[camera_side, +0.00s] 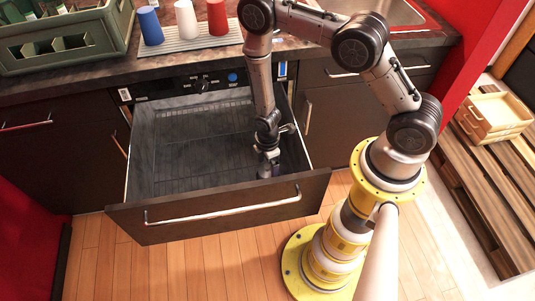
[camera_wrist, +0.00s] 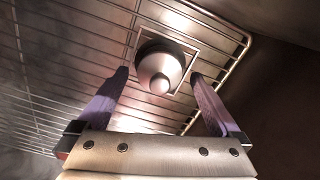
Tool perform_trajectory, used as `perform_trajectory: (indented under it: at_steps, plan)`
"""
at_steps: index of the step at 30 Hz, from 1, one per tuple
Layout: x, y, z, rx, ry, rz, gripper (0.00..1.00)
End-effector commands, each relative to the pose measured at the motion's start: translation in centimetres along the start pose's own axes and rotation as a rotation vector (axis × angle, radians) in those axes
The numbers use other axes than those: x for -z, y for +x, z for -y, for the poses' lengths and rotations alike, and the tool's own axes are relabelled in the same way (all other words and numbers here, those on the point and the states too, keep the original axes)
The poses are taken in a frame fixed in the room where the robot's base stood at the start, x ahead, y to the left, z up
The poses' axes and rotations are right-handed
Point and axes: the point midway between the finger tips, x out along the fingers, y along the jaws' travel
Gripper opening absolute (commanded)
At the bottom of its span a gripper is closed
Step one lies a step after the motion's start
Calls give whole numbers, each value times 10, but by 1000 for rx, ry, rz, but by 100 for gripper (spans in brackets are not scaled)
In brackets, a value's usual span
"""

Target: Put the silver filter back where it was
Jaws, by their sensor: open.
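The silver filter (camera_wrist: 160,68) shows in the wrist view as a rounded metal piece with a small knob. It is at a square frame (camera_wrist: 185,36) in the wire rack; I cannot tell how deep it sits. My gripper (camera_wrist: 159,76) is open, its two purple-grey fingers apart on either side of the filter, with gaps visible between. In the side view my gripper (camera_side: 266,168) reaches down inside the open drawer (camera_side: 180,150), near its front right corner. The filter is hidden there behind my gripper.
The drawer front (camera_side: 225,210) with its long handle and the drawer's right wall are close to my gripper. The wire rack (camera_wrist: 75,50) covers the drawer floor; its left part is bare. Blue, white and red cups (camera_side: 187,20) and a green crate (camera_side: 65,38) stand on the counter.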

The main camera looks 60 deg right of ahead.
Motion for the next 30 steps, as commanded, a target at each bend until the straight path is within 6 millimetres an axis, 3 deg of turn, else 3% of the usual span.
perform_trajectory:
  at_steps: [15, 23, 26, 30]
  plan:
    - [1, -92, -1, -4, 0, -2, 100]
    - [1, -114, -2, -6, 9, -4, 100]
    - [4, -137, -8, -28, 52, -18, 100]
    - [7, -200, -17, -83, 184, -60, 100]
